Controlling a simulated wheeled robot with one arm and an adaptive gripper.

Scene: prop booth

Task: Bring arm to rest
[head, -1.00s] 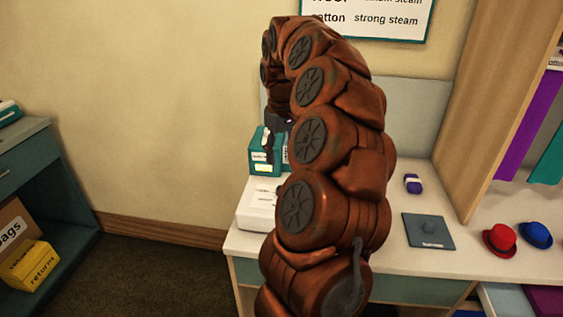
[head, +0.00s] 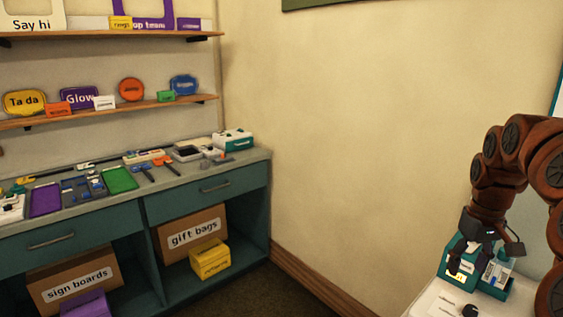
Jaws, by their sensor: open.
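My arm shows at the right edge of the head view, arched up and over with its end hanging down. My gripper (head: 487,258) is open, its dark fingers spread just over or in front of a teal box with white labels (head: 460,262) on the white counter. I cannot tell whether the fingers touch the box. No object shows held between the fingers.
A white counter (head: 425,300) is at the lower right, with a small black item (head: 470,311) on it. A teal bench (head: 130,212) with trays and tools stands left, below two shelves. A gift bags box (head: 192,232) and a yellow box (head: 209,260) sit under it. Dark floor is open between.

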